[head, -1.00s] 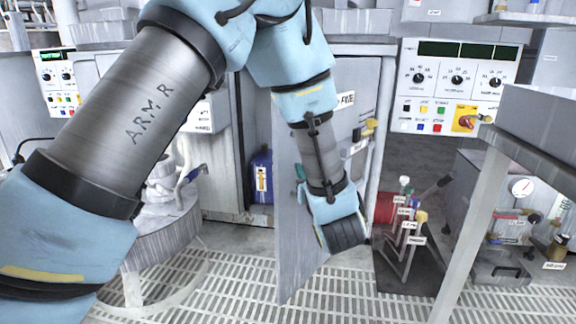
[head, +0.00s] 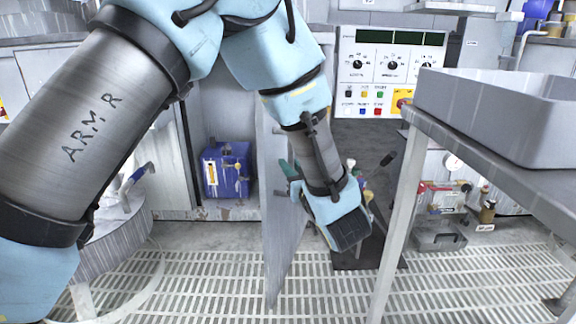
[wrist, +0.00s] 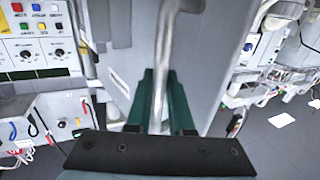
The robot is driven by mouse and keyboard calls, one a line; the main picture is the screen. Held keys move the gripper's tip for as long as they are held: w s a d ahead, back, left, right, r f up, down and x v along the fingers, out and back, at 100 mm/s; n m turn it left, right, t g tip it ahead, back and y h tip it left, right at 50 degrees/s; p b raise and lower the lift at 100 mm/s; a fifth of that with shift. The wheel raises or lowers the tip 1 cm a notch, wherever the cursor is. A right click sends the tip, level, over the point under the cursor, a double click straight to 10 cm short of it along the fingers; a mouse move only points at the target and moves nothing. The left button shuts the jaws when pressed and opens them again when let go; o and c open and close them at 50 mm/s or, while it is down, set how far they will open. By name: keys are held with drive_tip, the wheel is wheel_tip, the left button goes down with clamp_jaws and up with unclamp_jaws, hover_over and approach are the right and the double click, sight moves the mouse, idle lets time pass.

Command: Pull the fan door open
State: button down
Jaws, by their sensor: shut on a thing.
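The fan door (head: 276,235) is a grey panel in the head view. It stands swung out from the cabinet and shows nearly edge-on. In the wrist view its grey face (wrist: 200,65) fills the middle, with a pale bar handle (wrist: 166,50) running down it. My gripper's green fingers (wrist: 160,103) are on both sides of the handle, shut on it. In the head view my gripper (head: 287,172) is against the door's right side, partly hidden by my wrist.
A blue container (head: 227,172) sits in the opened cabinet space left of the door. A grey table (head: 480,150) with a tray (head: 500,115) stands close on the right. Several coloured levers are partly hidden behind my wrist. Grated floor (head: 215,285) lies clear below the door.

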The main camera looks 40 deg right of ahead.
drive_tip(key=shift+d+r, duration=0.1)
drive_tip(key=c, duration=0.8)
unclamp_jaws()
drive_tip(key=p+v, duration=0.1)
drive_tip(key=v, duration=0.9)
drive_tip(key=shift+s+a+p, duration=0.2)
drive_tip(key=shift+s+p, duration=0.1)
